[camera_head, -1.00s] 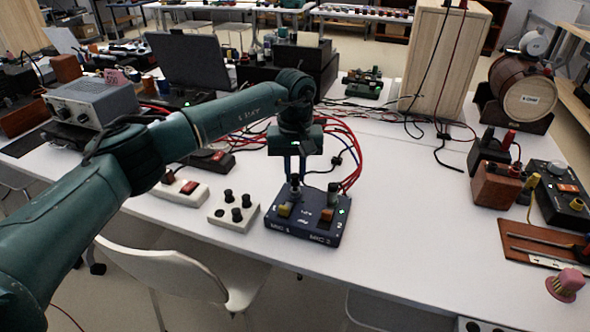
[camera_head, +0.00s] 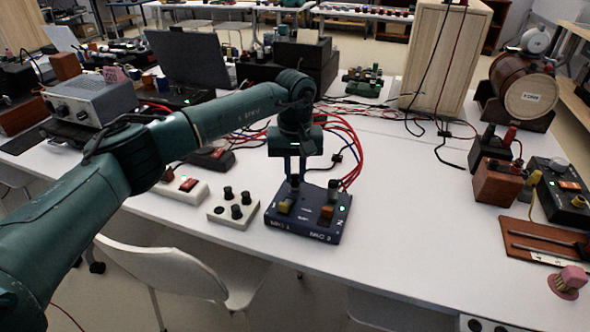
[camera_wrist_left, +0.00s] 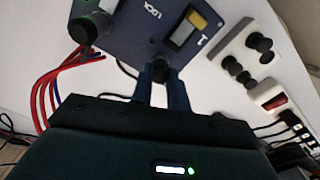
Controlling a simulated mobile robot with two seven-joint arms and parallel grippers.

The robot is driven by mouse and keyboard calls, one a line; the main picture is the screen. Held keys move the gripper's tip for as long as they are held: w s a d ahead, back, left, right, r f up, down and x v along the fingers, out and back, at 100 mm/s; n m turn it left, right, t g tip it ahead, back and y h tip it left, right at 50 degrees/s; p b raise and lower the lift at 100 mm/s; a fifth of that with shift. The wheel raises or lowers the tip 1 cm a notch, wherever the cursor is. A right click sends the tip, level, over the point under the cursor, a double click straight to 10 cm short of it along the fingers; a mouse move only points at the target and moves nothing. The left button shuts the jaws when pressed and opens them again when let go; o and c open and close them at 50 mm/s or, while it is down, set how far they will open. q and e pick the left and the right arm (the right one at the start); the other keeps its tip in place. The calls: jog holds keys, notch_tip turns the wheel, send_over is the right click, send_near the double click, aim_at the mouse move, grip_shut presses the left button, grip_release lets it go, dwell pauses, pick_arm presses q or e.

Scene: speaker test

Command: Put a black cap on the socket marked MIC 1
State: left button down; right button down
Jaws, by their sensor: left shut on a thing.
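The dark blue box (camera_head: 300,232) marked MIC 1 at left and MIC 2 at right stands on the white table. My left gripper (camera_head: 295,172) points down at the box's back left corner, on the MIC 1 side. It is shut on a black cap (camera_head: 295,181), which also shows between the fingers in the left wrist view (camera_wrist_left: 160,72). The socket under it is hidden; I cannot tell whether the cap touches it. Another black piece (camera_head: 333,187) stands at the MIC 2 side's back. My right gripper is not in view.
A white block (camera_head: 222,220) left of the box holds several black caps (camera_head: 237,211). Red and blue cables (camera_head: 350,150) run behind the box. A white chair (camera_head: 180,270) stands at the front edge.

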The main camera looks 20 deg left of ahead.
pick_arm(q)
jog(key=shift+f, duration=0.35)
jog(key=c, duration=1.3)
grip_release()
jog(key=shift+r, duration=0.1)
jog(key=shift+r+p, duration=2.15)
jog(key=shift+r, duration=1.55)
